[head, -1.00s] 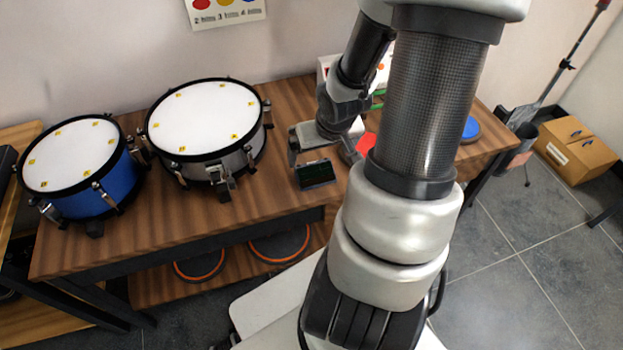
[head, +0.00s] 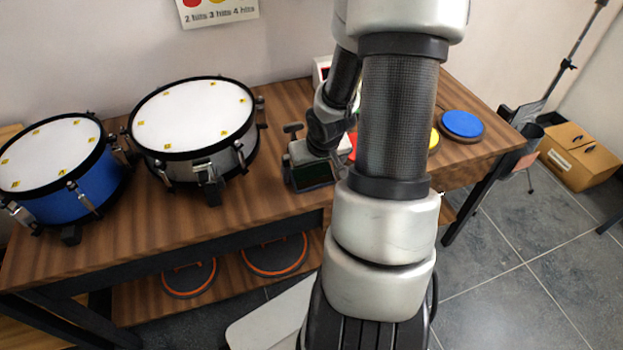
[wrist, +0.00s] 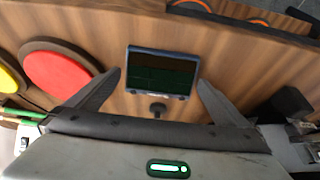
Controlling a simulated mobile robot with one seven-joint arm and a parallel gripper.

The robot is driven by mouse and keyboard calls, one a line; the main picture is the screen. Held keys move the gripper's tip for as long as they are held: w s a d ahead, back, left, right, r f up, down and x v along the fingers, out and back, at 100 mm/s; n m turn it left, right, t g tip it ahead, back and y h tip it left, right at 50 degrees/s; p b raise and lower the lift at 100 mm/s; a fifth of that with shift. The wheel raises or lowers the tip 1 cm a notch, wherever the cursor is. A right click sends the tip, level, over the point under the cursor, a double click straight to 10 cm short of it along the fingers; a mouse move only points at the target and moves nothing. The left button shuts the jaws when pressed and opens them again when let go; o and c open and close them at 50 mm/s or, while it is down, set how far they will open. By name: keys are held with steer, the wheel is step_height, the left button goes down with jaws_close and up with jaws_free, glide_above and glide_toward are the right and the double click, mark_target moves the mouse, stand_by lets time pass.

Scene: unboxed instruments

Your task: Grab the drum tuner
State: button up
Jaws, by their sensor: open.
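The drum tuner (head: 313,174) is a small dark device with a dark green screen. It sits on the wooden table, right of the grey snare drum. In the wrist view the drum tuner (wrist: 162,72) lies between my two fingers, with a gap on each side. A small dark knob (wrist: 157,108) shows just below it there; I cannot tell if it belongs to the tuner. My gripper (wrist: 160,80) is open and empty, with its fingertips on either side of the tuner. In the head view my arm hides part of the gripper.
The snare drum (head: 193,125) and the blue drum (head: 58,170) stand to the left on the table (head: 245,200). A red pad (wrist: 58,70) and a yellow pad (wrist: 10,82) lie to the other side. A blue pad (head: 461,124) is near the right end.

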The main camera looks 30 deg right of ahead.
steer(key=shift+r, duration=0.15)
steer(key=c, duration=1)
